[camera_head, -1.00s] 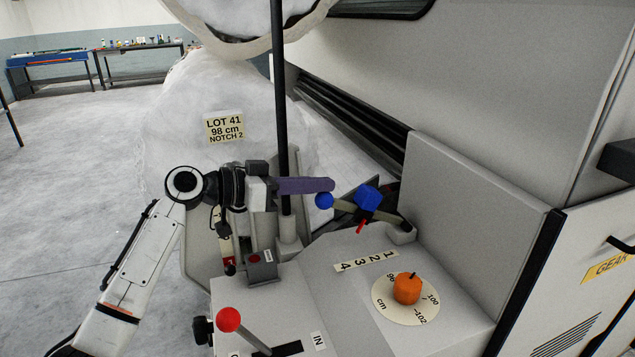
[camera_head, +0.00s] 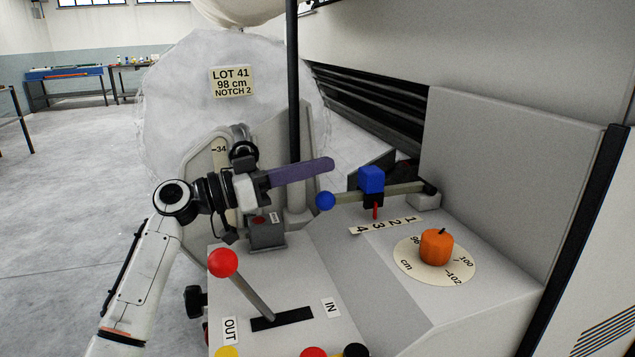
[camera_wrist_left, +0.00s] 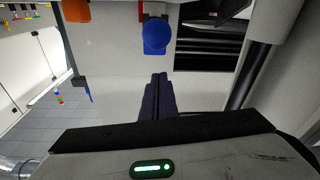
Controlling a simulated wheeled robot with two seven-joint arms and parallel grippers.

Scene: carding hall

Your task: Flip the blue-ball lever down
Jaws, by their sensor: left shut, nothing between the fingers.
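The blue-ball lever is a pale bar (camera_head: 405,188) that runs almost level above the console, from a pivot at the right to a blue ball (camera_head: 325,201) at its left end. A blue block (camera_head: 371,179) with a red pointer sits on the bar, above the number strip (camera_head: 385,225), with the pointer near 3. My left gripper (camera_head: 329,164), with purple fingers, is shut and empty. In the head view its tips show above the ball, apart from it. The left wrist view shows the ball (camera_wrist_left: 157,38) beyond the shut fingertips (camera_wrist_left: 157,79). My right gripper is not in view.
A red-ball lever (camera_head: 223,263) rises from a slot between OUT and IN labels. An orange knob (camera_head: 436,246) sits on a dial at the right. A dark upright post (camera_head: 293,80) stands behind my left gripper. A lot sign (camera_head: 231,81) hangs on the white roll.

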